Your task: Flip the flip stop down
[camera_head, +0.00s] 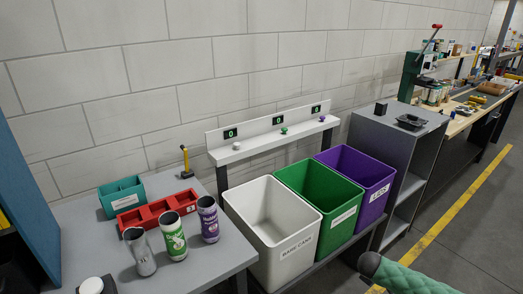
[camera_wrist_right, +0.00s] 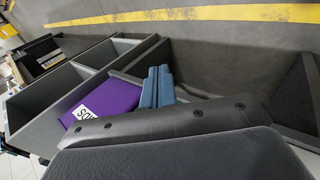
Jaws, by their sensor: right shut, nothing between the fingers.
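A small upright yellow piece with a dark top (camera_head: 185,161) stands on the grey table by the wall, behind the red tray. It looks like the flip stop, and it is raised, but it is too small to be sure. My right gripper (camera_wrist_right: 160,70) shows in the right wrist view as two blue-grey fingers, closed together and empty. It is beside the purple bin (camera_wrist_right: 112,100), away from the yellow piece. A green padded part of my arm shows at the bottom right of the head view. My left gripper is not in view.
A red tray (camera_head: 157,212), a teal box (camera_head: 121,198) and three cans, including a purple one (camera_head: 208,219), crowd the grey table (camera_head: 222,262). White (camera_head: 283,262), green (camera_head: 335,222) and purple (camera_head: 373,200) bins stand to the right, then a grey cabinet (camera_head: 412,150).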

